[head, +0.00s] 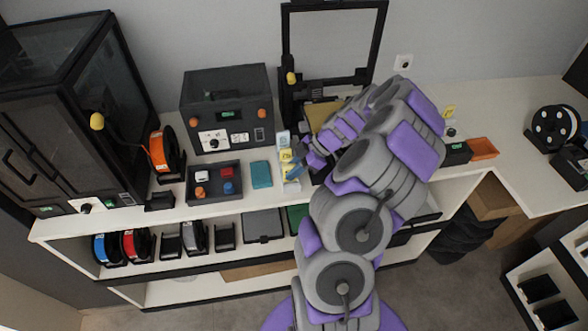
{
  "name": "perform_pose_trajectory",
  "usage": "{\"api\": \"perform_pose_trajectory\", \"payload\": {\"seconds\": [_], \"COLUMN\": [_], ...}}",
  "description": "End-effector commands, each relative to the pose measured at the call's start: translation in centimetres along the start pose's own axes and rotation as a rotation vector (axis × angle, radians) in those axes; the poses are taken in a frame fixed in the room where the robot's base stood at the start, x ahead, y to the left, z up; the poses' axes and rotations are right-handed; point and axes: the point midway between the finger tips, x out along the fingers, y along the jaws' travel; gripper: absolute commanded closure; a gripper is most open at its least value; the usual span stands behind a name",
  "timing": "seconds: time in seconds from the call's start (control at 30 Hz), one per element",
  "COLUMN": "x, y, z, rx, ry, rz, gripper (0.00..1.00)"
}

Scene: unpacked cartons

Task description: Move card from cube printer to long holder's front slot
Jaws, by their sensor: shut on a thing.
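A dark box-shaped machine (228,90), which looks like the cube printer, stands on the white counter against the wall. To its right is a narrow pale holder (291,187) running from back to front, with small cards standing along it. A pale card (283,138) is at the back. My gripper (298,153) reaches in from the right at these cards and is shut on a card. The fingers and small scale hide which card it grips and whether that card touches the holder.
A dark tray (214,198) with small coloured blocks and a teal box (261,174) lie left of the holder. An open-frame printer (332,45) stands behind my arm. A large enclosed printer (60,120) and an orange spool (160,150) are at left. The right counter has free room.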

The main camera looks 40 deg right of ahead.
Motion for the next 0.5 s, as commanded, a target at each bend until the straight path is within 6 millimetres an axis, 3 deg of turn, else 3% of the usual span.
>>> {"api": "perform_pose_trajectory", "payload": {"seconds": [0.5], "x": [1.07], "y": [0.08], "z": [1.17], "rx": [0.0], "ry": [0.001], "rz": [-0.001], "gripper": [1.0]}}
